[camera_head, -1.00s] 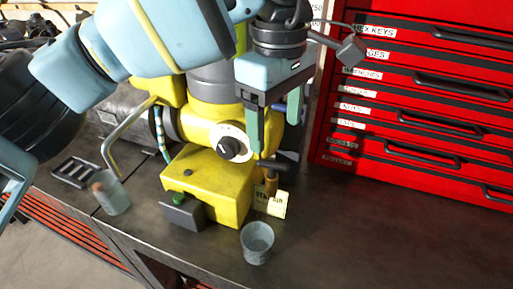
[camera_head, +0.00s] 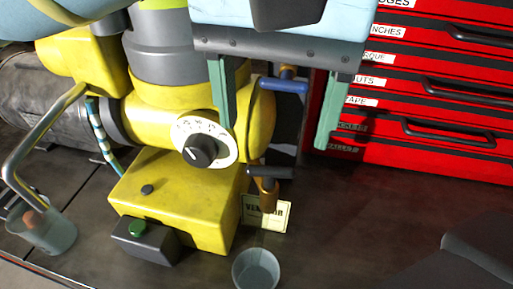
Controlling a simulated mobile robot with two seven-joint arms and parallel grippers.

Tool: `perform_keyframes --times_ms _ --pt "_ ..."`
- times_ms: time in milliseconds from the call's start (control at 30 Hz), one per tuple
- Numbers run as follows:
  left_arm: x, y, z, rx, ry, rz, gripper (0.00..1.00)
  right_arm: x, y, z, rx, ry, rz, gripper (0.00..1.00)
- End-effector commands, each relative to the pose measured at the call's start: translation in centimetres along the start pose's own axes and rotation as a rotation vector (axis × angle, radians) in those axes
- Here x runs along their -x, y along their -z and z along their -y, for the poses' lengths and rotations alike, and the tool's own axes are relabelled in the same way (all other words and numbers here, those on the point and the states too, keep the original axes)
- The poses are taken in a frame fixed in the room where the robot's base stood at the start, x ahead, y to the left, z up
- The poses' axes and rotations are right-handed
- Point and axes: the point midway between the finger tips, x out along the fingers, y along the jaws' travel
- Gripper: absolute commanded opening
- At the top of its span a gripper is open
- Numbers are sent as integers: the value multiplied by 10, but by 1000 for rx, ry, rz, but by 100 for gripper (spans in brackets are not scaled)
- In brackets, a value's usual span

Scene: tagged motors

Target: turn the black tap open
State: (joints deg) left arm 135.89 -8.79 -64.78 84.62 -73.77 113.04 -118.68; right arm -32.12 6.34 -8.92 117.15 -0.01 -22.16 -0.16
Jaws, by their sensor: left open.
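The black tap (camera_head: 270,172) has a dark bar handle on a short brass spout, low on the right side of the yellow machine (camera_head: 185,195). A tag (camera_head: 277,216) stands behind its spout, its lettering partly covered. My left gripper (camera_head: 276,138) points down with its two green fingers spread wide. In the picture its fingertips end above the black handle, one to each side, with nothing between them that I can see held. I cannot tell how far in front of the tap they are. My right gripper is not in view.
A blue tap handle (camera_head: 284,84) shows between the fingers. A dial (camera_head: 203,150) sits left of them. A grey cup (camera_head: 256,269) stands below the spout. A red tool cabinet (camera_head: 400,148) stands at the right. Bare bench (camera_head: 340,205) lies right of the tag.

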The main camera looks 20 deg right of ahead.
Motion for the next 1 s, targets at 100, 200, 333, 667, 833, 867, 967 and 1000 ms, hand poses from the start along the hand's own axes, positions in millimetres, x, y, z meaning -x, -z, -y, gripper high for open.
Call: perform_keyframes --times_ms 100,200,333,667,833,867,967,1000 --pt "-10 0 1 2 1 3 71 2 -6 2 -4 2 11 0" --pt "-24 0 0 1 -1 4 71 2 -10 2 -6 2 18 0" --pt "-44 0 1 2 0 3 71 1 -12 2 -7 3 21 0" --pt "-75 0 0 4 0 1 71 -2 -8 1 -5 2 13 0" --pt "-77 0 0 4 0 1 71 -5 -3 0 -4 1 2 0" --pt "-77 0 0 4 0 1 71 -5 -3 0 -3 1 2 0" --pt "-77 0 0 4 0 0 71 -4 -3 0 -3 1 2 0" --pt "-77 0 0 4 0 0 66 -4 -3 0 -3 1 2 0"
